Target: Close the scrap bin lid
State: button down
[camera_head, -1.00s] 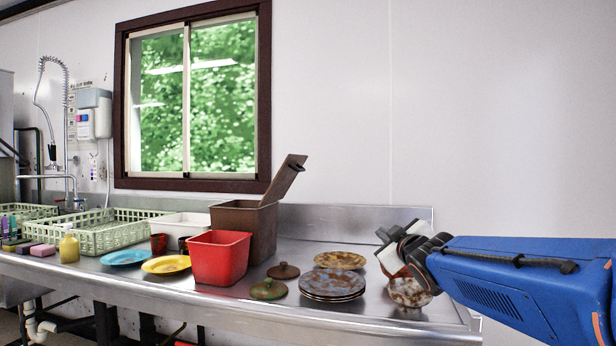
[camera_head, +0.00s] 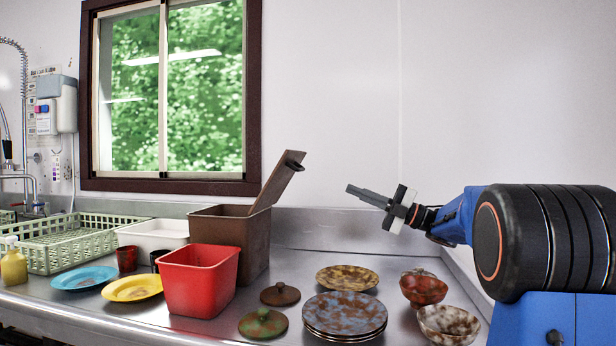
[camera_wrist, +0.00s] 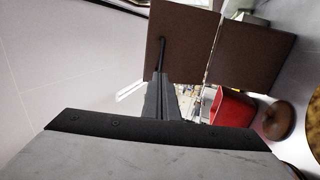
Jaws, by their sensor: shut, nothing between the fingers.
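The scrap bin (camera_head: 230,232) is a brown, square-topped bin at the back of the steel counter. Its brown lid (camera_head: 274,184) stands open, tilted up and to the right from the bin, with a dark handle (camera_head: 294,161) near its upper end. My gripper (camera_head: 349,188) is shut and empty, to the right of the lid and apart from it in the head view, pointing left. In the wrist view the shut fingers (camera_wrist: 160,80) point at the lid (camera_wrist: 187,30) and overlap its lower edge in the picture. The bin wall (camera_wrist: 252,58) shows beside the lid.
A red tub (camera_head: 198,282) stands in front of the bin. Plates (camera_head: 345,312), two pot lids (camera_head: 280,294) and bowls (camera_head: 449,322) lie on the counter below my arm. A white tub (camera_head: 153,236) and green rack (camera_head: 62,250) are left. The air between gripper and lid is clear.

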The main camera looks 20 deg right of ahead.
jog(key=w+a+r, duration=0.2)
jog(key=w+a, duration=0.1)
jog(key=a, duration=0.2)
jog(key=w+a+r+g, duration=0.1)
jog(key=w+a+r, duration=0.1)
jog(key=a, duration=0.4)
jog(key=shift+w+r+n+y, duration=0.3)
jog(key=shift+w+n, duration=0.1)
jog(key=shift+w, duration=0.3)
jog(key=shift+a, duration=0.1)
